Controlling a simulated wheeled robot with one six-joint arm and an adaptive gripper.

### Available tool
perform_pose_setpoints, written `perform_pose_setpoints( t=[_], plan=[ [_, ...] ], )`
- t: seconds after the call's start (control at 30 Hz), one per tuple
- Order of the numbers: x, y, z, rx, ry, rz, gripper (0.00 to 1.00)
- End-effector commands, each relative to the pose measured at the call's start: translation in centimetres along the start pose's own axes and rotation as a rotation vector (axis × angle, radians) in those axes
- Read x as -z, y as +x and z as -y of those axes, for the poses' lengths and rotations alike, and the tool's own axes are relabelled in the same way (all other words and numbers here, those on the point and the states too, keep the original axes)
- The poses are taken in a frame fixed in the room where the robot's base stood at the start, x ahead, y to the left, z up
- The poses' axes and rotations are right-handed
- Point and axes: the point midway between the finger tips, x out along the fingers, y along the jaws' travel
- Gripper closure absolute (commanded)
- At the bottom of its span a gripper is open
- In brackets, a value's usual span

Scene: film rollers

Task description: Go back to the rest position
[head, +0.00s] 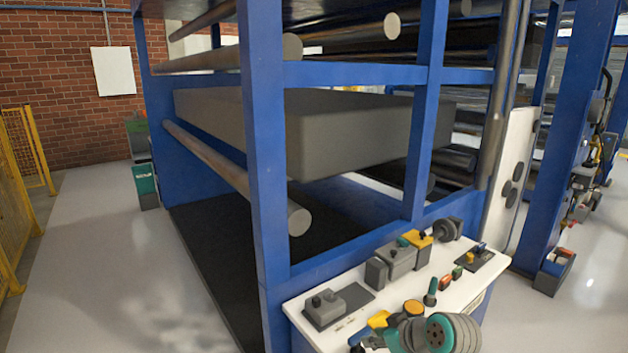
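The blue rack (263,150) carries grey rollers (240,180) and a large grey block (350,130). Control boxes (397,258) and small tools crowd the white surface. Yellow fencing (20,190) stands left.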

Motion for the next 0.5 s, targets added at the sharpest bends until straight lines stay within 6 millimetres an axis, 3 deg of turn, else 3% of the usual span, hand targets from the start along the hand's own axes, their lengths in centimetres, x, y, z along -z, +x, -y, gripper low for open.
perform_pose_setpoints(
  t=[0.27, 0.5],
  plan=[
    [-3.4, 1.3, 1.0, -0.031, 0.046, -0.018, 0.65],
    [-8.2, 2.5, 2.5, -0.081, 0.108, -0.045, 0.65]
  ],
)
